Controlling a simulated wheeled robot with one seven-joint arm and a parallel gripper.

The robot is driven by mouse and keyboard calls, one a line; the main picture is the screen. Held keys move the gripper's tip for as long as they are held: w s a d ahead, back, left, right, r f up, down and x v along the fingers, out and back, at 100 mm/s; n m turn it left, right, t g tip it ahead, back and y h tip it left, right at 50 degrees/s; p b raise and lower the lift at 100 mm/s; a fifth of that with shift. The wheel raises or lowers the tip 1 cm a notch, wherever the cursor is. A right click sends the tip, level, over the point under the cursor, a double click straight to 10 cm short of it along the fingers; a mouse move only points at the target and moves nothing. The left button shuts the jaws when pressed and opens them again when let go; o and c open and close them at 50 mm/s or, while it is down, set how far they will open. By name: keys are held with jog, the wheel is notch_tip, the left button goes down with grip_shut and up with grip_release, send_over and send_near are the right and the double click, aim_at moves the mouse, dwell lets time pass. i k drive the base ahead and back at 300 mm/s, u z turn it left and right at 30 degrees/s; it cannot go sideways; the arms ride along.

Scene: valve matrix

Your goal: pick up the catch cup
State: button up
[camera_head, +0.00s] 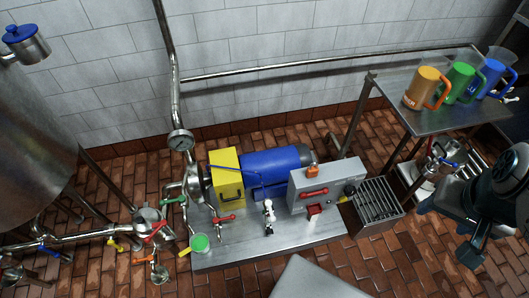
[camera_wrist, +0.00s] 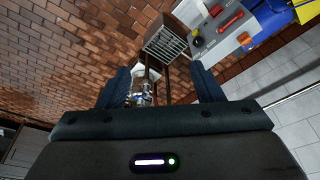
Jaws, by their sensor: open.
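A small cup-like thing with a green top (camera_head: 199,243) stands at the left front corner of the steel skid plate, below the valves; I cannot be sure that it is the catch cup. Orange (camera_head: 427,90), green (camera_head: 459,83) and blue (camera_head: 489,82) handled jugs stand on a steel table at the upper right. My gripper (camera_head: 449,228) is at the right of the head view, far from the green-topped thing and below the table. In the wrist view my gripper (camera_wrist: 162,80) has its fingers apart, with nothing held between them.
The steel table (camera_head: 405,110) stands behind my gripper. A metal fitting (camera_head: 447,158) is beside my arm; it also shows in the wrist view (camera_wrist: 140,92). A slatted grate box (camera_head: 377,205), grey control box (camera_head: 328,184) and blue motor (camera_head: 270,165) lie leftward. Brick floor is open at front right.

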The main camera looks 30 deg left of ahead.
aim_at(199, 242)
jog(key=u, duration=2.6)
jog(key=k, duration=0.65)
jog(key=u, duration=0.6)
jog(key=i, duration=1.25)
jog(key=z, duration=0.05)
